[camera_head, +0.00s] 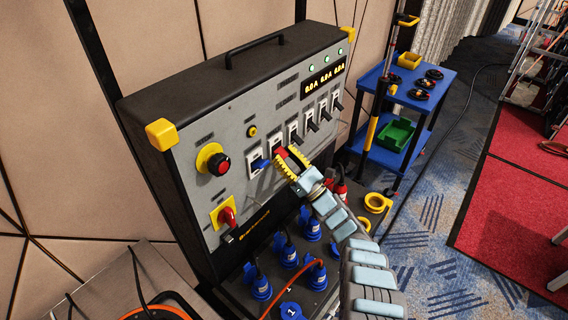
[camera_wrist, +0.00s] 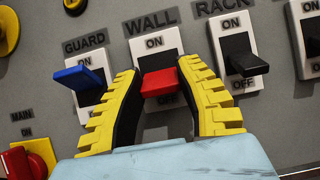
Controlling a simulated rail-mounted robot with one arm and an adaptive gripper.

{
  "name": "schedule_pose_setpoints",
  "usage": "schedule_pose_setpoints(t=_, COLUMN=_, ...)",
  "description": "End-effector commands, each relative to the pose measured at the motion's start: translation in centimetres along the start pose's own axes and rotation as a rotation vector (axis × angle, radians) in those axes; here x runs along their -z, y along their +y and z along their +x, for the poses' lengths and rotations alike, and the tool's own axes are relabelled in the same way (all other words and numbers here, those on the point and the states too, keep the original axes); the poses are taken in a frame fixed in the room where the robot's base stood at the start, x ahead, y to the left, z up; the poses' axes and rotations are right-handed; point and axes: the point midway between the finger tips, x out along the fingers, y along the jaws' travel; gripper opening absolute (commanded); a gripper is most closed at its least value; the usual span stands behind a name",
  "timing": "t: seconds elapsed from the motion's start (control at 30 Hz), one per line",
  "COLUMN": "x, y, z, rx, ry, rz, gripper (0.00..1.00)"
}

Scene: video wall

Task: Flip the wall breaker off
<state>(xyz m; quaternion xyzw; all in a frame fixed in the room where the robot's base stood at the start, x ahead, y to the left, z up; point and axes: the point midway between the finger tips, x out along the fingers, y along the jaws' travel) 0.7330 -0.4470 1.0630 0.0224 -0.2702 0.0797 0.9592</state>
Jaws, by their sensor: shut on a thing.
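The wall breaker (camera_wrist: 153,42) is a white switch plate under the word WALL, with a red lever (camera_wrist: 160,82). In the head view the red lever (camera_head: 281,153) shows at the tips of my gripper (camera_head: 291,160). My gripper (camera_wrist: 160,75) has yellow ridged fingers, one on each side of the lever, and is shut on it. The ON mark shows above the lever.
The guard breaker with a blue lever (camera_wrist: 79,75) is close on the left. The rack breaker with a black lever (camera_wrist: 244,62) is close on the right. A red emergency knob (camera_head: 219,164) and a red main switch (camera_head: 226,216) are farther left. Blue plugs (camera_head: 288,251) sit below.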

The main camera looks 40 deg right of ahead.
Motion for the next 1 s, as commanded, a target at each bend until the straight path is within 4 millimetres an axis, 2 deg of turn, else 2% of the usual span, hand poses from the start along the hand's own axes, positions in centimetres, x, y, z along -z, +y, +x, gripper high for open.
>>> schedule_pose_setpoints(t=0.77, x=0.01, y=0.09, z=0.15, rx=-0.003, ry=-0.053, rz=0.0, gripper=0.0)
schedule_pose_setpoints(t=0.8, x=0.01, y=0.09, z=0.15, rx=-0.003, ry=-0.053, rz=0.0, gripper=0.45)
schedule_pose_setpoints(t=0.87, x=0.02, y=0.08, z=0.14, rx=-0.003, ry=-0.053, rz=0.0, gripper=0.62)
schedule_pose_setpoints(t=0.9, x=0.03, y=0.08, z=0.12, rx=-0.002, ry=-0.052, rz=0.0, gripper=0.65)
schedule_pose_setpoints(t=1.0, x=0.05, y=0.06, z=0.09, rx=-0.002, ry=-0.052, rz=0.0, gripper=0.65)
